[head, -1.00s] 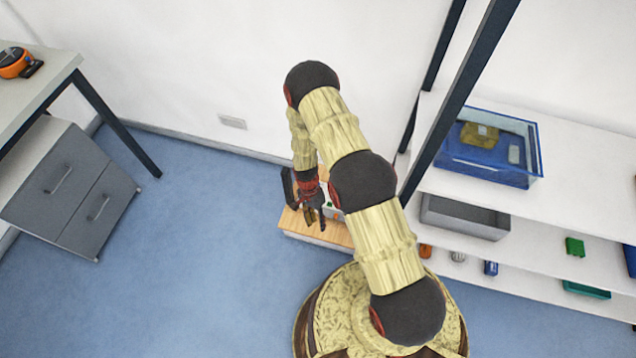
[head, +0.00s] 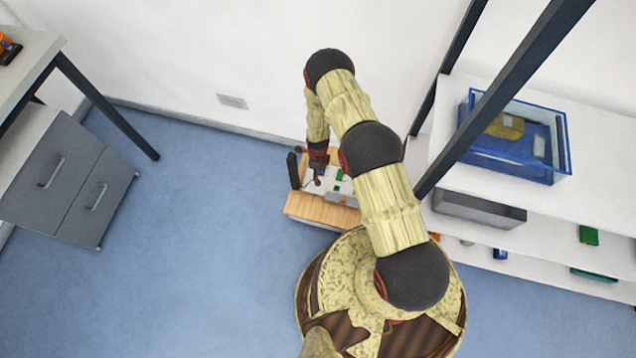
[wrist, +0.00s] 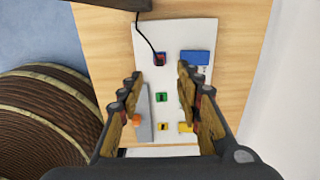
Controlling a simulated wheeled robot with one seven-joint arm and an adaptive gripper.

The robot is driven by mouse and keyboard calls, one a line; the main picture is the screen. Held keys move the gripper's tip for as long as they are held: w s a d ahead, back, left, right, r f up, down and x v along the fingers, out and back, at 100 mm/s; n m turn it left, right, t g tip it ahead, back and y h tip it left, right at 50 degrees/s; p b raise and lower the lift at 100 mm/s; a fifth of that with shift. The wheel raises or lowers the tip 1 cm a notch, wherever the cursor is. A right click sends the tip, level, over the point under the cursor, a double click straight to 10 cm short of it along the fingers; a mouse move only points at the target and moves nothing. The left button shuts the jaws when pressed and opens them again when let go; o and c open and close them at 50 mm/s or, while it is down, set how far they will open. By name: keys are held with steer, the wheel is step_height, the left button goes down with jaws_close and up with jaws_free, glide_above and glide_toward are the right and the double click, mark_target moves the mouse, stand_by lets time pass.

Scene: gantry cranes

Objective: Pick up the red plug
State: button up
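In the wrist view the red plug (wrist: 160,59) sits in a dark socket near the far end of a white panel (wrist: 178,32), with a black cable running up from it. My gripper (wrist: 159,73) is open above the panel. I cannot tell the height gap. In the head view my gripper (head: 318,170) is over the panel, and its tips are too small to read there.
The panel lies on a wooden-topped bench (head: 322,210). A blue block (wrist: 195,57), a green socket (wrist: 162,97), yellow pieces (wrist: 163,127) and a grey box (wrist: 146,112) with an orange button surround the plug. Shelves with a blue-rimmed clear bin (head: 515,165) stand to the right.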

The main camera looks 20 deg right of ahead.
step_height(320, 180, down, 9)
steer(key=b, duration=0.3)
steer(key=shift+r, duration=0.2)
steer(key=shift+c, duration=1.2)
jaws_close()
